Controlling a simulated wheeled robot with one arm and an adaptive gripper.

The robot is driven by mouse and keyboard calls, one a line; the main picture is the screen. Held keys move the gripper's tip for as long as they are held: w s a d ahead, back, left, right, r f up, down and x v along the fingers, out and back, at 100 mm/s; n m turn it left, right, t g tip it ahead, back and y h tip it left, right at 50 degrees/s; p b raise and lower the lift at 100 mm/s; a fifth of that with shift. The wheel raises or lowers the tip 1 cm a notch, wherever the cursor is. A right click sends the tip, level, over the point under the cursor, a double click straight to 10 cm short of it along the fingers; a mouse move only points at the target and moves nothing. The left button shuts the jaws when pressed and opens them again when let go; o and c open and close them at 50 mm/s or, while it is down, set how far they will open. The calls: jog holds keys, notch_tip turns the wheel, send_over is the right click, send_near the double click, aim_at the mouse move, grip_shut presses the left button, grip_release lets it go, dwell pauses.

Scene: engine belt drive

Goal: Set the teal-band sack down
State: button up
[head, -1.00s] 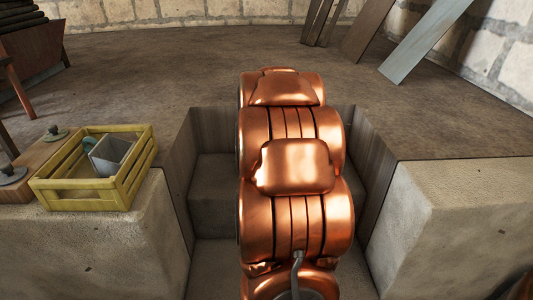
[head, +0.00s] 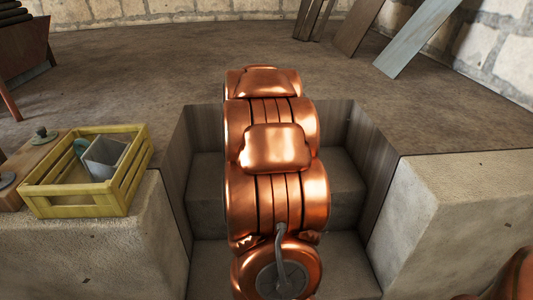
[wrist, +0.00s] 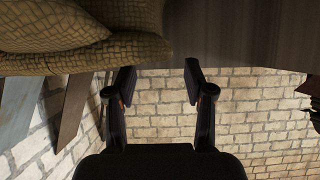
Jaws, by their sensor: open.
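My gripper (wrist: 159,78) shows in the wrist view with its two dark fingers apart and nothing between them. A tan woven sack (wrist: 75,35) fills the upper left of the wrist view, beside the left finger and apart from the gap. Its band is not visible, so I cannot tell if it is the teal-band sack. What it rests on is hidden. In the head view neither the sack nor my gripper shows; my copper arm fills the middle.
A yellow slatted crate (head: 84,203) holding a grey box-shaped item (head: 104,158) stands on the stone block at left. A stepped pit lies under my arm. Planks (head: 428,38) lean at the back right wall. The floor (head: 150,75) behind is largely clear.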

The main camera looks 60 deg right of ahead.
jog(key=x, duration=0.1)
jog(key=b+x, duration=0.1)
jog(key=x, duration=0.1)
jog(key=shift+w+a+f, duration=0.1)
jog(key=shift+w+f, duration=0.1)
jog(key=shift+f, duration=0.15)
jog(key=shift+w+d+f, duration=0.1)
jog(key=shift+w+d, duration=0.1)
jog(key=shift+d, duration=0.15)
grip_shut()
